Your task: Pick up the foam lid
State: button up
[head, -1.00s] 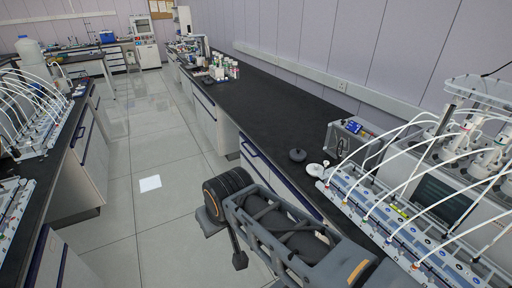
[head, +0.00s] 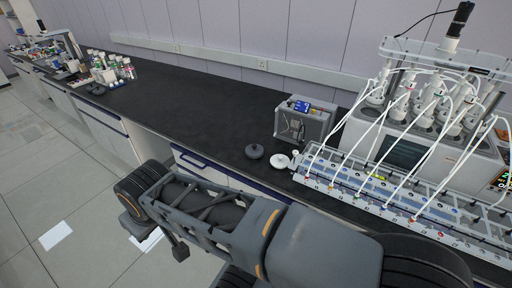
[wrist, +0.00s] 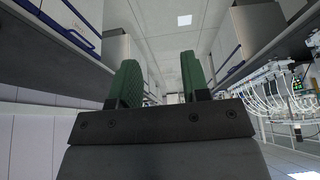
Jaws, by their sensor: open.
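A dark grey round lid with a small knob (head: 254,151) lies on the black bench, left of a white round lid-like piece (head: 279,161). I cannot tell from the picture which of them is foam. Neither shows in the wrist view. My gripper (wrist: 160,70) shows in the wrist view with its two green-padded fingers apart and nothing between them. It points along the aisle between benches, away from the lids. In the head view my arm crosses the foreground in front of the bench, and the fingers cannot be made out.
A grey box with a blue display (head: 303,120) stands behind the lids. A reactor rack with many white tubes (head: 400,195) fills the right. Bottles (head: 112,68) and a dark round item (head: 97,89) stand far left. The bench middle (head: 190,100) is clear.

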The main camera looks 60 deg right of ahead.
aim_at(254, 150)
jog(key=z, duration=0.75)
jog(key=i, duration=0.9)
jog(key=z, duration=0.85)
